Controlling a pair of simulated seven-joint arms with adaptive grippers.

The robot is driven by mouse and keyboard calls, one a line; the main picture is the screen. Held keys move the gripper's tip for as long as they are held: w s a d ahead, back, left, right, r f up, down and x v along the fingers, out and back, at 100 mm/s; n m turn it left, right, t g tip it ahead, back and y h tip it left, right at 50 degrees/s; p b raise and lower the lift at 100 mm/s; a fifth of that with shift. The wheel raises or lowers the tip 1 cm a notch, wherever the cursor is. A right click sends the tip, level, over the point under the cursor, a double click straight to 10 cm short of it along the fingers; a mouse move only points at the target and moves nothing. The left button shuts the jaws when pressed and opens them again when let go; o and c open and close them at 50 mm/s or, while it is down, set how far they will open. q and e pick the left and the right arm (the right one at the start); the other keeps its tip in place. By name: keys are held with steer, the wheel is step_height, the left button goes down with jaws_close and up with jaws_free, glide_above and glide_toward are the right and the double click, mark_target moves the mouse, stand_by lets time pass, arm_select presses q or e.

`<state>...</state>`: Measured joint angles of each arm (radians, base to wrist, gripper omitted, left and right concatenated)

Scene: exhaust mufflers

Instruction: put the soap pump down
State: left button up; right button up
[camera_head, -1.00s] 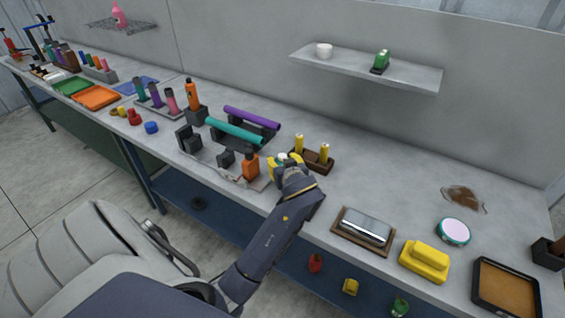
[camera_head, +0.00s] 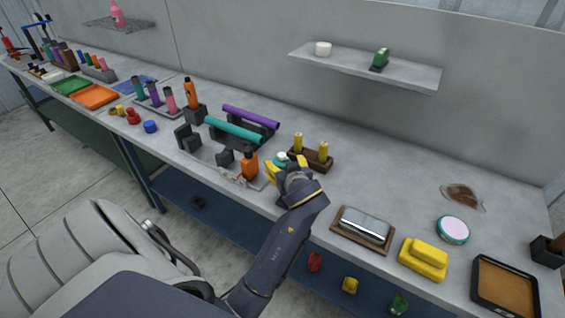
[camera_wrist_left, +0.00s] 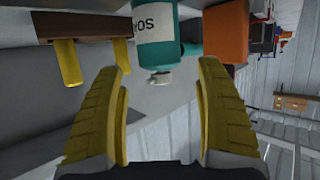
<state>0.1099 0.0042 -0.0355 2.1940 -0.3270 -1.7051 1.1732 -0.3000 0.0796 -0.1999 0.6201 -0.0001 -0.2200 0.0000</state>
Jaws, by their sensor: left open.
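The soap pump (camera_head: 281,160), a teal bottle with a white label and a pale pump top, stands on the bench just beyond my left gripper (camera_head: 287,170). In the left wrist view the soap pump (camera_wrist_left: 152,35) appears upside down, cut off by the top edge, with its nozzle pointing toward the gap between the fingers. My left gripper (camera_wrist_left: 160,105) is open, its yellow fingers spread wide, with nothing between the tips. In the head view the gripper hides the pump's lower part. My right gripper is in neither view.
An orange bottle (camera_head: 250,166) stands close on the pump's left. A brown holder with yellow cylinders (camera_head: 311,158) is behind it on the right. A teal roll (camera_head: 235,131) lies on a rack to the left. A framed silver block (camera_head: 364,226) is at right.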

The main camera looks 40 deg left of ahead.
arm_select(q)
steer(key=shift+o, duration=0.7)
steer(key=shift+v, duration=1.65)
